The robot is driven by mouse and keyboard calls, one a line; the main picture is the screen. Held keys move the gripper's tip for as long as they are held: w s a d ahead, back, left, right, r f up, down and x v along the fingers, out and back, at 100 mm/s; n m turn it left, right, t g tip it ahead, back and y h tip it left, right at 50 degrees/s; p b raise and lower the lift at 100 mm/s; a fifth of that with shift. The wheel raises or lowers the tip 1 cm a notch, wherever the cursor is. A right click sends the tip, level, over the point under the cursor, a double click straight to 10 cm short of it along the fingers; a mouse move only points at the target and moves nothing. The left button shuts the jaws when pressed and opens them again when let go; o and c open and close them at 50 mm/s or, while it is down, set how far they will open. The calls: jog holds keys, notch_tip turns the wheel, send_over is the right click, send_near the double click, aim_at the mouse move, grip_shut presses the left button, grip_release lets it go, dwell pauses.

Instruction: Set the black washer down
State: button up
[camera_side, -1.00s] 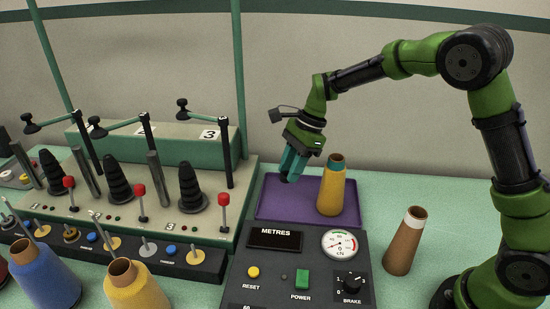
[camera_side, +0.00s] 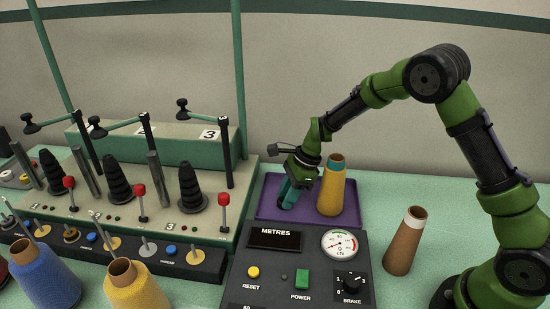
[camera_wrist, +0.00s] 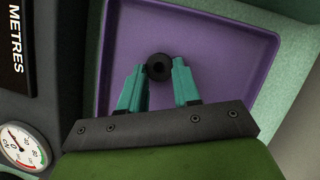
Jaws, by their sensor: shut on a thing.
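The black washer (camera_wrist: 159,67) is a small dark ring with a centre hole, seen between my gripper's teal fingertips in the wrist view. My gripper (camera_side: 285,203) is shut on it, low over the left part of the purple tray (camera_side: 347,218). The tray also fills much of the wrist view (camera_wrist: 215,55). In the side view the washer is too small and dark to tell apart from the fingertips. I cannot tell whether it touches the tray floor.
A yellow cone with a teal top (camera_side: 331,190) stands in the tray, just right of my gripper. A brown cone (camera_side: 405,242) stands right of the tray. The METRES console (camera_side: 297,265) lies in front, and the spindle machine (camera_side: 150,200) is left.

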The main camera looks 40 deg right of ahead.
jog(key=o, duration=1)
jog(key=shift+f, duration=0.1)
jog(key=shift+o, duration=0.2)
jog(key=s+d+r+n+t, duration=0.1)
jog(key=s+r+n, duration=0.15)
jog(key=r, duration=0.65)
jog(key=s+d+r+n, duration=0.1)
jog(key=s+r+n, duration=0.15)
jog(key=r, duration=0.55)
jog(key=s+d+r+n+t+h, duration=0.1)
jog(key=s+r+n+t, duration=0.1)
jog(key=s+n, duration=0.4)
jog(key=s+d+r+n+t+h, duration=0.1)
jog(key=s+r+n, duration=0.3)
jog(key=s, duration=0.9)
jog(key=shift+s+r+n+t, duration=0.3)
jog(key=shift+n+t, duration=0.5)
jog(key=shift+n, duration=0.9)
